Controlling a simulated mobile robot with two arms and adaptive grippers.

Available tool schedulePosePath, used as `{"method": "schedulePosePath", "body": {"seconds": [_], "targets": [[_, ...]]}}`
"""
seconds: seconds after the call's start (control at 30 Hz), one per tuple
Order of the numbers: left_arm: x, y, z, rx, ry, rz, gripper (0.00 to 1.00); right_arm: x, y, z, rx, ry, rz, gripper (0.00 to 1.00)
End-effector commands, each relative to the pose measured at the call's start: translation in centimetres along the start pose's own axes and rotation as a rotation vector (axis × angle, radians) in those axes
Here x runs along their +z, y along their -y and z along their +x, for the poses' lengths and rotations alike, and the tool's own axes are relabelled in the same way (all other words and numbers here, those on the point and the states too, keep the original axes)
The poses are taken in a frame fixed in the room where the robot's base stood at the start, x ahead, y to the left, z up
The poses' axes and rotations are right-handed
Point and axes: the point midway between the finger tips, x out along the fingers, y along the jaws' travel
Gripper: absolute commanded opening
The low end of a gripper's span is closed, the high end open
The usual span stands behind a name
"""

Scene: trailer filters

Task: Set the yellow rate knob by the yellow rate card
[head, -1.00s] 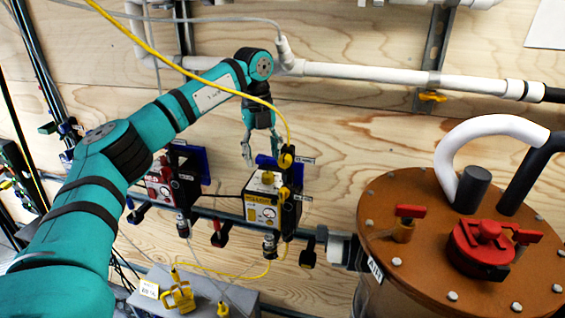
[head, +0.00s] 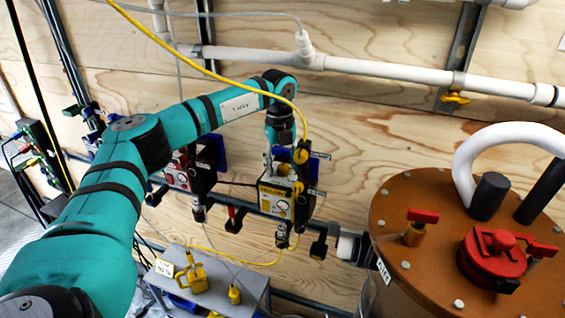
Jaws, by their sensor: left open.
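The yellow-fronted pump box (head: 275,202) is mounted on the rail along the wood wall, with the yellow knob (head: 281,174) on its top. My left gripper (head: 281,166) points down at the knob, open, with its fingers close around or beside it. Contact cannot be told at this size. A small white card with yellow marking (head: 165,268) stands on the grey box at the lower left and looks like the yellow rate card. Its writing is too small to read surely. My right gripper is not in view.
A red-fronted box (head: 177,176) is left of the yellow one. A yellow cable (head: 215,76) hangs across my left arm. The grey box (head: 255,290) carries yellow fittings (head: 192,278). An orange-lidded tank (head: 400,215) with red valves fills the right. A white pipe (head: 390,70) runs above.

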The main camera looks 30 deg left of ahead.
Motion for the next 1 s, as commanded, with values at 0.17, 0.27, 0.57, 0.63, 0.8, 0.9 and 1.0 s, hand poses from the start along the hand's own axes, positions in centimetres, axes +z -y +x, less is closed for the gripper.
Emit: {"method": "schedulePosePath", "body": {"seconds": [0.17, 0.27, 0.57, 0.63, 0.8, 0.9, 1.0], "targets": [[0.0, 0.0, 0.0, 0.000, 0.000, 0.000, 0.40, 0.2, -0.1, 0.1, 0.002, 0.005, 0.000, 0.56], [0.0, 0.0, 0.0, 0.000, 0.000, 0.000, 0.27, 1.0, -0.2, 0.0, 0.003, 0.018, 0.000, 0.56], [0.0, 0.0, -0.1, 0.000, 0.000, 0.002, 0.00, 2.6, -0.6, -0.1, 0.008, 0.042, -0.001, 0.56], [0.0, 0.0, -0.1, -0.001, -0.001, 0.007, 0.00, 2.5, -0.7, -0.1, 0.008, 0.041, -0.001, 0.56], [0.0, 0.1, -0.1, -0.001, -0.003, 0.050, 0.00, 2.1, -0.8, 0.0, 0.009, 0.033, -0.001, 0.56], [0.0, 0.1, -0.1, -0.001, -0.006, 0.099, 0.00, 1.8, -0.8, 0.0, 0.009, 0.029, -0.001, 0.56], [0.0, 0.1, -0.1, -0.001, -0.009, 0.168, 0.00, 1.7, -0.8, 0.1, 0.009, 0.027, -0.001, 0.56]]}}
